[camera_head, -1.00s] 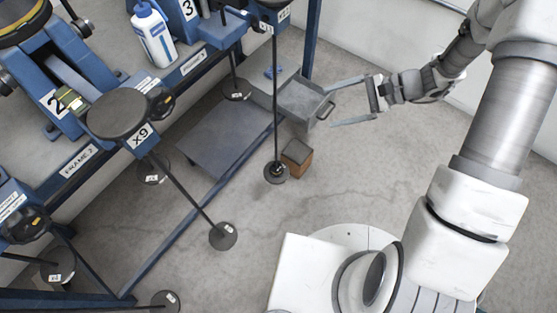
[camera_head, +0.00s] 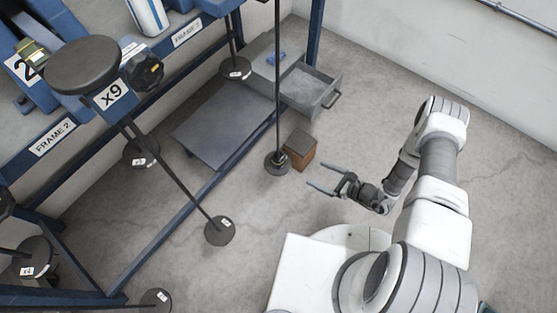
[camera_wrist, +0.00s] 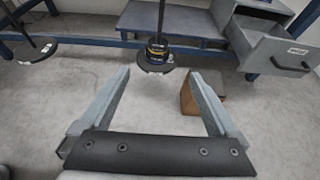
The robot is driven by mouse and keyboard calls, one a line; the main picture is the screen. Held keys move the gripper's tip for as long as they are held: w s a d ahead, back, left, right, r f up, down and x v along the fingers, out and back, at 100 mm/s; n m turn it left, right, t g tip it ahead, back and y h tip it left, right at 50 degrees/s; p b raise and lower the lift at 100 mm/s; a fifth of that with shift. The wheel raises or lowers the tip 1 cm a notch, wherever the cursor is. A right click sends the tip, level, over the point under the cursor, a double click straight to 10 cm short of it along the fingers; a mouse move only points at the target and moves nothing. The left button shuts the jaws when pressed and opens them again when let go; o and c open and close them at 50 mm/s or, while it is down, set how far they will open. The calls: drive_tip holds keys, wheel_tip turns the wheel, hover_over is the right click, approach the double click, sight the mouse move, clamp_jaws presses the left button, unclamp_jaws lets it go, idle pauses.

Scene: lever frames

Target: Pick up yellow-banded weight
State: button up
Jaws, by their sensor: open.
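A small dark weight with a yellow band (camera_wrist: 158,49) shows in the wrist view, around the foot of a vertical rod and above a round dark base disc (camera_wrist: 154,65). In the head view the weight (camera_head: 277,159) is small and its band is hard to make out. My gripper (camera_head: 315,177) is open and empty, to the right of the weight and apart from it, with its fingers pointing left. In the wrist view the weight is beyond the open fingertips of my gripper (camera_wrist: 158,74), roughly centred between them.
A brown block (camera_head: 300,151) sits on the floor right beside the rod's disc. Behind it a grey drawer (camera_head: 322,95) stands open. A blue frame (camera_head: 185,216) with several slanted rods and discs fills the left.

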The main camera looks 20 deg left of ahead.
drive_tip(key=b, duration=0.4)
approach(280, 159)
drive_tip(key=x, duration=0.3)
drive_tip(key=shift+w+f, duration=0.15)
drive_tip(key=shift+f, duration=0.15)
drive_tip(key=b+x, duration=0.2)
drive_tip(key=x, duration=0.3)
drive_tip(key=shift+a+r, duration=0.1)
drive_tip(key=shift+w+a, duration=0.1)
drive_tip(key=shift+a, duration=0.25)
drive_tip(key=c, duration=1.4)
